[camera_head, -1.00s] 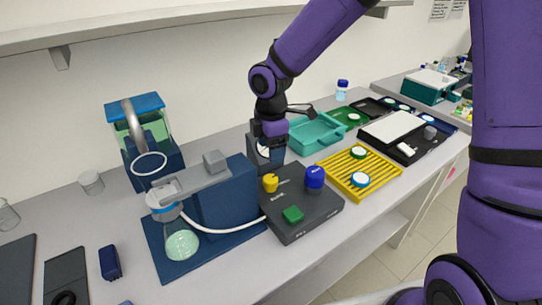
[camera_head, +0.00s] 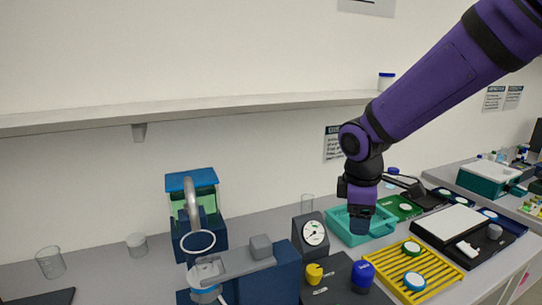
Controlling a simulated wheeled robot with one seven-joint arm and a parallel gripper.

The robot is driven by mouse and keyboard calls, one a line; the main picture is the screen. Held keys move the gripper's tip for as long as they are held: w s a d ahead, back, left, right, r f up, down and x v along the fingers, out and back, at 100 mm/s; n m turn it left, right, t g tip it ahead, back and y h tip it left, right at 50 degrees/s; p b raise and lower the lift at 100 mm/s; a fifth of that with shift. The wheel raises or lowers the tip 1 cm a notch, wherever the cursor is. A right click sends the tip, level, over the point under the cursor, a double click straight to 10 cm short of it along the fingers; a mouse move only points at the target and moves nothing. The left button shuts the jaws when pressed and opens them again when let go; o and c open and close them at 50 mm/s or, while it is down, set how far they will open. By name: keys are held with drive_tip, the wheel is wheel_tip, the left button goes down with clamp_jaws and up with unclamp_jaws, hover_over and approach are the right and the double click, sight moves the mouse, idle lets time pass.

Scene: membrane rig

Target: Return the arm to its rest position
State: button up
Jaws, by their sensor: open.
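My purple arm (camera_head: 440,85) reaches in from the upper right.
A dark control box (camera_head: 338,287) with a yellow knob (camera_head: 314,273) stands below the gripper. A yellow rack (camera_head: 440,272) lies to the right, the membrane rig (camera_head: 255,275) to the left. A wall shelf (camera_head: 200,112) runs behind. Air above the bench is open.

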drive_tip(key=s+d+r+m+t, duration=0.1)
drive_tip(key=s+d+r+m, duration=0.2)
drive_tip(key=s, duration=0.3)
drive_tip(key=s+d+r+m+t+y, duration=0.1)
drive_tip(key=s+d+r+m, duration=0.3)
drive_tip(key=s+r+m, duration=0.1)
drive_tip(key=s+d+r+m+t, duration=0.1)
drive_tip(key=s+d+r+m, duration=0.3)
drive_tip(key=s, duration=0.5)
drive_tip(key=shift+s+r+m+t, duration=0.15)
drive_tip(key=shift+r+m+t, duration=0.2)
drive_tip(key=shift+m, duration=0.75)
drive_tip(key=shift+d, duration=0.1)
